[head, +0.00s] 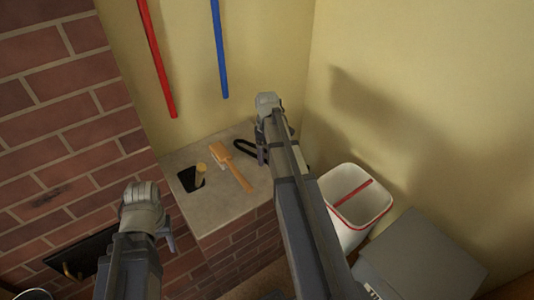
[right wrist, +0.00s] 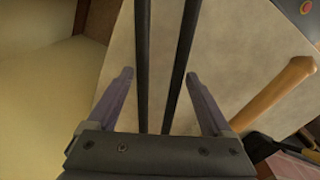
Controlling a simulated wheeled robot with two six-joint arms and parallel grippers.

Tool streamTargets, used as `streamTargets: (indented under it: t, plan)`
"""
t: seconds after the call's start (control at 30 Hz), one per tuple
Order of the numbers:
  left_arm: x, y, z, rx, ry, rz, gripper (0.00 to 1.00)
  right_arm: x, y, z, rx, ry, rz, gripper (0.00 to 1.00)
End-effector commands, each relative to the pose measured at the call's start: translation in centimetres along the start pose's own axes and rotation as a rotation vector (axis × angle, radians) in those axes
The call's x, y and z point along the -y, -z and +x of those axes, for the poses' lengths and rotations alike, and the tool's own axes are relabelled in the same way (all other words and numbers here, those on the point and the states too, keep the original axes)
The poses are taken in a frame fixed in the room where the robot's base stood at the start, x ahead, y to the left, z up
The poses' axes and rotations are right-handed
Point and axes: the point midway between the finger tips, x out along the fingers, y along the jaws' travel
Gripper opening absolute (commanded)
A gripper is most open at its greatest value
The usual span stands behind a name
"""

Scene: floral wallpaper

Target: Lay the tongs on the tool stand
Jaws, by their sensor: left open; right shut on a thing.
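The black tongs (head: 246,148) lie over the back right of the grey slab top (head: 210,207) of a brick stand, which seems to be the tool stand. In the right wrist view, the tongs' two dark arms (right wrist: 145,62) run between the fingers of my right gripper (right wrist: 160,88). My right gripper (head: 262,156) is shut on the tongs at the slab's right end. Whether the tongs touch the slab is unclear. My left gripper (head: 170,240) is open and empty, left of and nearer than the stand.
A wooden brush (head: 232,166) lies mid-slab; its handle shows in the right wrist view (right wrist: 280,92). A dark square thing with a tan peg (head: 201,170) is left of it. A white bin (head: 377,212) and a grey box (head: 420,262) stand right. Brick wall (head: 60,130) is left.

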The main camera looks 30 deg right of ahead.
Motion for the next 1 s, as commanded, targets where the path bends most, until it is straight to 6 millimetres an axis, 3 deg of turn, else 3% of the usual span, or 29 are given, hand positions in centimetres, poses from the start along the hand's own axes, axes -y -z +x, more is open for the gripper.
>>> streamTargets:
  t: [0.63, 0.67, 0.77, 1.0]
  plan:
    - [-0.1, 0.1, 1.2, 0.000, 0.000, 0.000, 0.50, 0.0, 0.0, 1.2, 0.000, 0.000, 0.000, 0.00]
    - [-0.1, 0.1, 1.1, 0.000, 0.000, 0.000, 0.50, 0.0, 0.0, 1.1, 0.000, 0.000, 0.000, 0.88]
    - [-0.1, 0.1, 1.1, 0.000, 0.000, 0.000, 0.50, 0.0, 0.0, 1.1, 0.000, 0.000, 0.000, 0.99]
    - [-0.1, 0.1, 1.1, 0.000, 0.000, 0.000, 0.50, 0.0, 0.0, 1.1, 0.000, 0.000, 0.000, 1.00]
